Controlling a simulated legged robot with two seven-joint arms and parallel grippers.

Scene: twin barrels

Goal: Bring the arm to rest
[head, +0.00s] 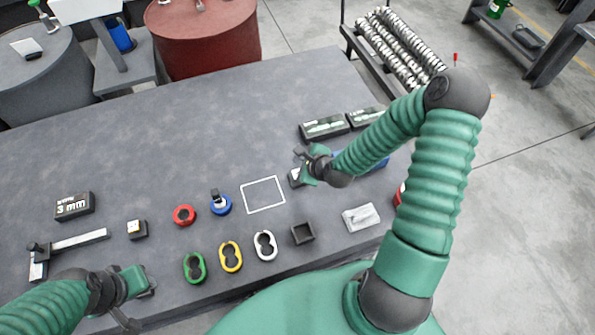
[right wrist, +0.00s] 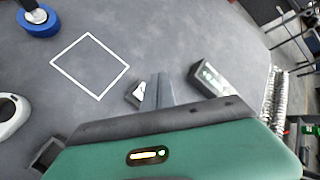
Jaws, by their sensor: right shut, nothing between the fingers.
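My right arm reaches over the table (head: 120,130) from the right side of the head view. Its gripper (head: 302,158) is beyond the white square outline (head: 263,194), to its upper right. It is shut and empty. In the right wrist view the closed fingers (right wrist: 161,88) point away over the table, beside a small dark block with a white label (right wrist: 135,94). I cannot tell whether they touch it. My left gripper (head: 138,297) is low over the near left table edge, and its opening is unclear.
Red (head: 184,215) and blue (head: 221,204) rings, green (head: 194,267), yellow (head: 230,256) and white (head: 265,245) double-ring pieces, a dark square tray (head: 302,233) and a pale block (head: 361,217) lie near my side. Dark boxes (head: 324,128) stand beyond the right gripper. A caliper (head: 70,245) lies left.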

